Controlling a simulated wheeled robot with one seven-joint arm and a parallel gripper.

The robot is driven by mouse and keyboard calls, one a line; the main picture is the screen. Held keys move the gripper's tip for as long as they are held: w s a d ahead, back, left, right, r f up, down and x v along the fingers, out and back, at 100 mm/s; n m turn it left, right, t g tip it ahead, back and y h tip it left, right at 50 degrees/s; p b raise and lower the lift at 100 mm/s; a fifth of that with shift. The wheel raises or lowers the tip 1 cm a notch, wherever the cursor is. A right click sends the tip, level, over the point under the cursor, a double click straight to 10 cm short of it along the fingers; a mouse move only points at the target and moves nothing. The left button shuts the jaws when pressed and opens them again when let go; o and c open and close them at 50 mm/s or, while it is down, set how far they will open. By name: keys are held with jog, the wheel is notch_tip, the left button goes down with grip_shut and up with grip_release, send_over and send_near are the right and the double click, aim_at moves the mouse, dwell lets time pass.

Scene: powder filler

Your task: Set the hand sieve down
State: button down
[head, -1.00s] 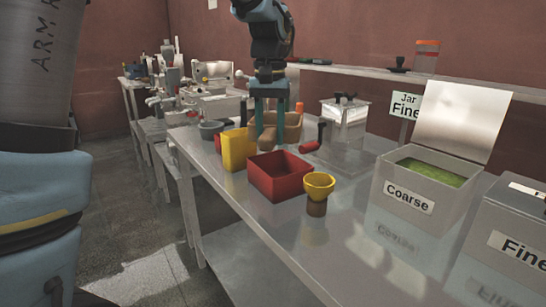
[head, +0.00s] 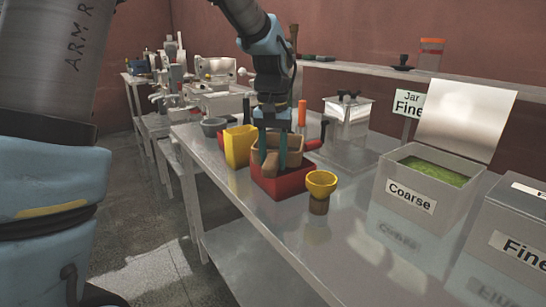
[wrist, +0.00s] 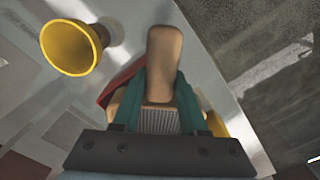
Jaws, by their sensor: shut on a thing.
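The hand sieve (head: 294,145) is a tan, wooden-looking frame with a stubby handle. Its grey mesh (wrist: 160,122) and handle (wrist: 164,60) show in the wrist view. My gripper (head: 274,158) points down and is shut on the sieve, with its teal fingers either side of it. In the head view the sieve overlaps the upper part of a red open box (head: 285,186). I cannot tell whether it touches the box. In the wrist view a bit of red shows beside the left finger; most of the box is hidden.
A yellow funnel-like cup (head: 321,183) stands just right of the red box. A red-handled tool (head: 314,145) is behind right. The bench front (head: 265,235) is clear; the Coarse bin (head: 411,195) stands right.

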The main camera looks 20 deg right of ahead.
jog(key=shift+f, duration=0.3)
jog(key=shift+c, duration=2.2)
grip_release()
notch_tip(320, 180, up, 13)
jog(key=w+a+f+n, duration=0.2)
jog(key=a+f, duration=0.3)
jog(key=a, duration=0.4)
jog(key=w+a+f+n, duration=0.1)
jog(key=a+f, duration=0.5)
jog(key=a, duration=0.2)
jog(key=s+a+f+n, duration=0.1)
jog(key=s+a+f, duration=0.2)
jog(key=a, duration=0.4)
jog(key=s+a+f+n+t, duration=0.1)
jog(key=s+a+f, duration=0.2)
jog(key=a+f, duration=0.2)
jog(key=a, duration=0.2)
jog(key=shift+s+a+f+n+t+b, duration=0.2)
jog(key=shift+s+a+n+t+b, duration=0.1)
jog(key=shift+s+a+b, duration=0.1)
jog(key=shift+w, duration=0.1)
